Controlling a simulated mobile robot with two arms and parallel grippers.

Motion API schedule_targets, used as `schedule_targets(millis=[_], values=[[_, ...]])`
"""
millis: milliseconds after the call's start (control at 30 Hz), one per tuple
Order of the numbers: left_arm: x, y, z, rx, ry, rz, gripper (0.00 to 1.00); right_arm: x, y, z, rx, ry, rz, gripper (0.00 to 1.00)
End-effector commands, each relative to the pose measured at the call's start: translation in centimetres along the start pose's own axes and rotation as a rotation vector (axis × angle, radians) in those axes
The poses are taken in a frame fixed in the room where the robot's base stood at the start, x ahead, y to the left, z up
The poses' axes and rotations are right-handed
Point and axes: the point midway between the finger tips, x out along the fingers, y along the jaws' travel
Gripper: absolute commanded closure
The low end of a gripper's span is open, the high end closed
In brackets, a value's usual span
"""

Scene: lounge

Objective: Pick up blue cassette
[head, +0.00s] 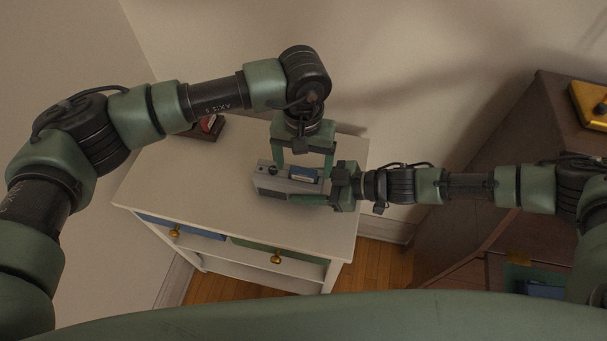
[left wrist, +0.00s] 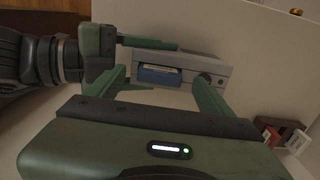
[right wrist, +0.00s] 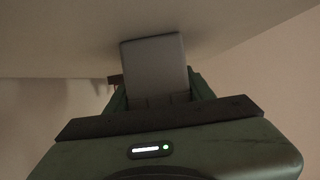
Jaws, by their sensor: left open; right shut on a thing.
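The blue cassette (head: 305,173) sits partly inside a slot in the grey cassette player (head: 268,184), which rests on the white table. In the left wrist view the cassette (left wrist: 160,75) shows its blue edge sticking out of the player (left wrist: 208,68). My left gripper (head: 302,166) points down from above. Its fingers are open on either side of the cassette, apart from it. My right gripper (head: 322,187) comes in from the right and is shut on the player's end. In the right wrist view the player's grey end (right wrist: 155,65) fills the space between the fingers.
The white table (head: 190,190) has drawers with brass knobs. A dark holder with a red item (head: 208,125) stands at its back left. A brown cabinet (head: 535,115) with a yellow object (head: 590,103) stands at the right. The table's front left is clear.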

Motion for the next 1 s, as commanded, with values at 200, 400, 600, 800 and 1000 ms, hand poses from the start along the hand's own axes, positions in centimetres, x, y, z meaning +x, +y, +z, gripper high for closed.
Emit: schedule_targets(millis=[200,400,600,800,1000], values=[[2.8,0.0,0.2,-0.002,-0.001,0.0,0.18,0.0,0.0,-0.1,-0.001,0.002,0.0,1.0],[3.0,-0.1,0.1,0.0,0.0,0.0,0.18,0.0,0.0,-0.1,-0.001,0.002,0.0,1.0],[3.0,0.0,0.1,0.0,0.0,0.0,0.54,0.0,0.0,-0.1,-0.001,0.002,0.0,1.0],[3.0,0.0,0.1,0.0,0.0,0.0,0.85,0.0,0.1,-0.1,-0.001,0.002,0.0,1.0],[2.5,0.0,0.1,-0.001,0.002,0.0,0.85,0.0,0.1,-0.1,-0.001,0.002,0.0,1.0]])
